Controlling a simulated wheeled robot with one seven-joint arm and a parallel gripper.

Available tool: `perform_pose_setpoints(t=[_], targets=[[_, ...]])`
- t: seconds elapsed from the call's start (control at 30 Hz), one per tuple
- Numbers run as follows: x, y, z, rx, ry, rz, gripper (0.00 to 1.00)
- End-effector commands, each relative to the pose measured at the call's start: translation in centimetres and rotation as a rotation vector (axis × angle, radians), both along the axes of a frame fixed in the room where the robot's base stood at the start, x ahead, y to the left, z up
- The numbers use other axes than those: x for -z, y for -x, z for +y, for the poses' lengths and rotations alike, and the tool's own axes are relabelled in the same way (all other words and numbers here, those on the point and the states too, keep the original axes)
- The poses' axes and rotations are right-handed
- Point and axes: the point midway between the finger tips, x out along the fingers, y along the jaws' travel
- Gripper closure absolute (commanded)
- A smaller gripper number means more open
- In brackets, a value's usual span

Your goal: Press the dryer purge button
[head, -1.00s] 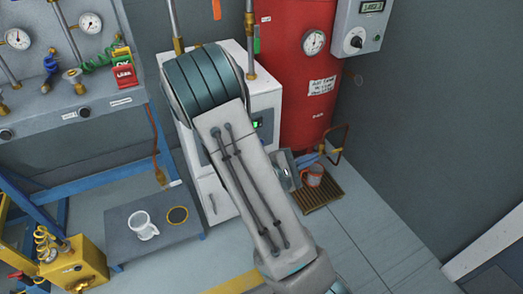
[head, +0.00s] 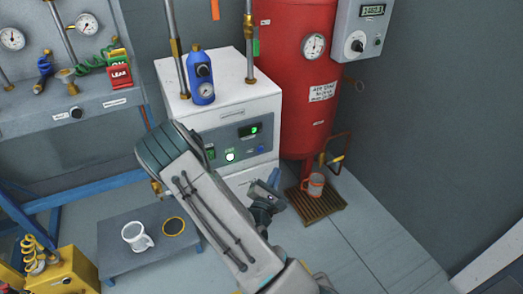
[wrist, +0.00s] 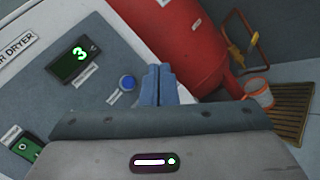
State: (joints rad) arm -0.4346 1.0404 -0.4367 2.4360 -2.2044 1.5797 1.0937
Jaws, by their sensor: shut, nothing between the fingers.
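The air dryer (head: 232,110) is a white cabinet with a grey front panel. The panel has a green-lit display (head: 254,129), a green switch (head: 210,152), a bright lit round spot (head: 229,156) and a blue round button (head: 260,149). The blue button also shows in the wrist view (wrist: 127,82), with a label too small to read. I cannot tell from the lettering which is the purge button. My gripper (head: 274,178) is in front of the dryer, low and right. In the wrist view its fingers (wrist: 158,84) are shut and empty, just right of the blue button, apparently not touching it.
A red air tank (head: 295,80) stands right of the dryer. A low table (head: 115,262) stands at left. Floor is open at right.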

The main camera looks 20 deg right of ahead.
Motion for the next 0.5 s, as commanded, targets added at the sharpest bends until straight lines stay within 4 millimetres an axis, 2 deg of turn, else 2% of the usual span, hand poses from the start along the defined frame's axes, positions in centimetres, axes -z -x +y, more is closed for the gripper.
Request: perform_pose_setpoints(t=[0.17,0.5], targets=[[0.0,-1.7,0.1,0.000,-0.001,-0.004,1.00],[-0.1,-6.4,0.2,0.000,-0.001,-0.004,1.00]])
